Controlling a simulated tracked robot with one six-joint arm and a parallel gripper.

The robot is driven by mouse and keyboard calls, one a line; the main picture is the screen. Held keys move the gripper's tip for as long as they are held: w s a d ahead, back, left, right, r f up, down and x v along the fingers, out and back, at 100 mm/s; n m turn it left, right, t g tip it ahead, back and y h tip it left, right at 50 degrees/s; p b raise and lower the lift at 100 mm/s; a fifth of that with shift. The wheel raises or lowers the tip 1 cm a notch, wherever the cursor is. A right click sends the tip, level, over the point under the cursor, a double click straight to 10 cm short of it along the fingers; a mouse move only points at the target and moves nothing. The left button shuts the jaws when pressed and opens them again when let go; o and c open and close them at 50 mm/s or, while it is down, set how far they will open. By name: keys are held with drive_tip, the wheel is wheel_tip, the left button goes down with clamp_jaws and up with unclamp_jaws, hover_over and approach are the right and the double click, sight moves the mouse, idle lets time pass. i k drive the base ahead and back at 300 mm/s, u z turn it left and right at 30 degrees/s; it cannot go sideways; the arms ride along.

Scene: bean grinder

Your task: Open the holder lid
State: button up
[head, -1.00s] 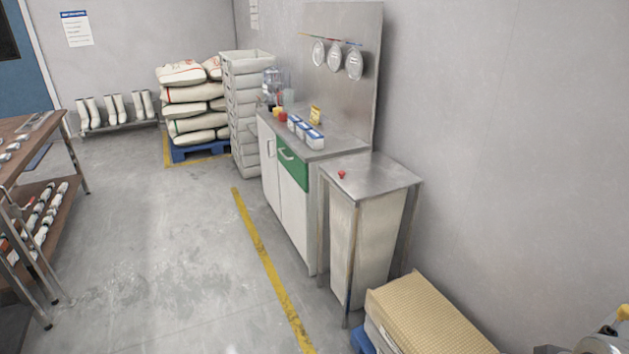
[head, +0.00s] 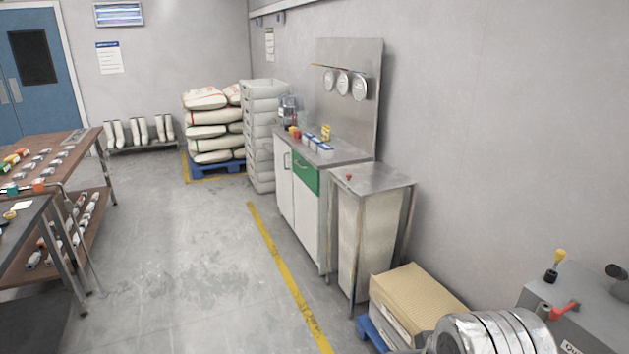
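No holder lid can be made out for certain in the head view. My gripper is not in view.
A tan-topped carton (head: 420,288) sits on a blue pallet beside a steel-topped stand (head: 372,182). A white cabinet (head: 293,199) and stacked sacks (head: 212,117) stand behind. A brown workbench (head: 45,143) is at left. The floor (head: 185,270) between is clear.

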sight(376, 177)
drive_tip(key=u, duration=0.2)
drive_tip(key=i, duration=0.7)
drive_tip(key=u, duration=0.4)
drive_tip(key=i, duration=2.2)
drive_tip(key=z, duration=0.6)
drive_tip(key=i, duration=0.7)
drive_tip(key=z, duration=0.3)
